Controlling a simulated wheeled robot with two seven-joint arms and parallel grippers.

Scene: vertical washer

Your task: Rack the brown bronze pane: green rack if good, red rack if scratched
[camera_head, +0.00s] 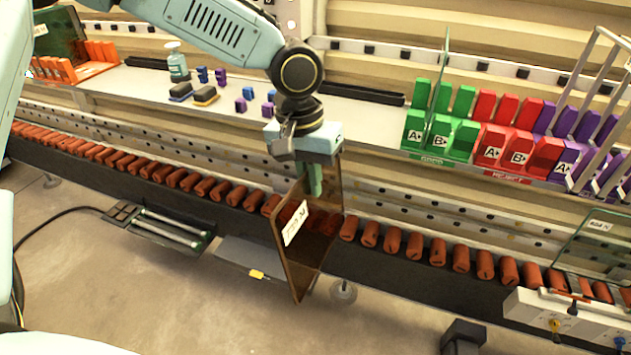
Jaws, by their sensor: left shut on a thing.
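The brown bronze pane (322,252) hangs upright from my left gripper (314,180), in front of the roller conveyor. The gripper is shut on its top edge. A white label is on the pane's face; I cannot make out scratches at this size. The green rack (428,158) stands on the shelf to the right, with a clear greenish pane (442,75) upright in it. The red rack (510,172) stands just right of it, its slots empty of panes as far as I can see. My right gripper is not in view.
A purple rack (562,184) with tall grey frames (592,75) stands right of the red rack. An orange rack (78,70) holds a dark pane. Another clear pane (600,245) is at far right.

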